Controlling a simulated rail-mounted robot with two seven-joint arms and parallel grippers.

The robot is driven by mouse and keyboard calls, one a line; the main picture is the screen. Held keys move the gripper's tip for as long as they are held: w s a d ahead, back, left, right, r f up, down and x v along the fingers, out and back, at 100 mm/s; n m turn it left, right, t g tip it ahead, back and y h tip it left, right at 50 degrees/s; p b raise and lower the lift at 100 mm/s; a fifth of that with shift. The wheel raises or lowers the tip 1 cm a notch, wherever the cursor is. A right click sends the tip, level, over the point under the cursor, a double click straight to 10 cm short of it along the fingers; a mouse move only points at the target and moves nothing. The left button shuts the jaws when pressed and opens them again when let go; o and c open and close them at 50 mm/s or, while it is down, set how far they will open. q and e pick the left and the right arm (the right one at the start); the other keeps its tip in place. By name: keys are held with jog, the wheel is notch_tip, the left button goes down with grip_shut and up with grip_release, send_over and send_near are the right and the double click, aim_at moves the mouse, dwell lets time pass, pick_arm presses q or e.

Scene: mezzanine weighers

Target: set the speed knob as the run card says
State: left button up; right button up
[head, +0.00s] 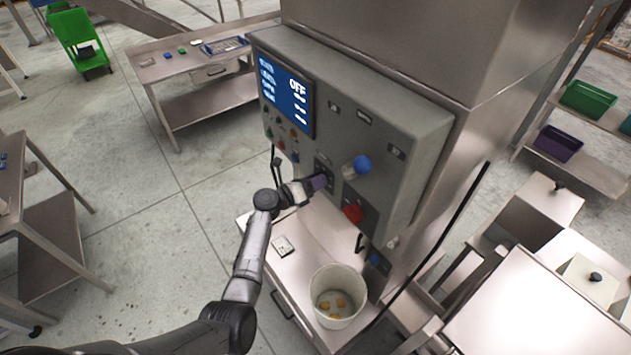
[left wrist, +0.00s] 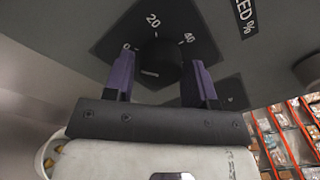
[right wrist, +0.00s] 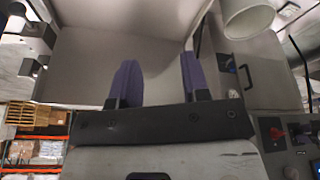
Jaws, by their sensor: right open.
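The black speed knob (left wrist: 160,60) shows in the left wrist view on a dark dial plate with marks 0, 20 and 40 and part of a "%" label. My left gripper (left wrist: 158,78) is open, with one purple finger on each side of the knob and gaps between. In the head view my left gripper (head: 320,183) is at the front panel (head: 375,125) and hides the knob. A small pale card (head: 283,246) lies on the ledge; its print is too small to read.
The panel carries a blue screen (head: 286,96) reading OFF, a blue knob (head: 362,164) and a red switch (head: 353,213). A white bucket (head: 351,281) with a few yellowish pieces stands on the ledge. A metal table (head: 205,97) stands behind.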

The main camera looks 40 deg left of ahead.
pick_arm(q)
jog(key=c, duration=0.6)
jog(key=shift+o, duration=0.2)
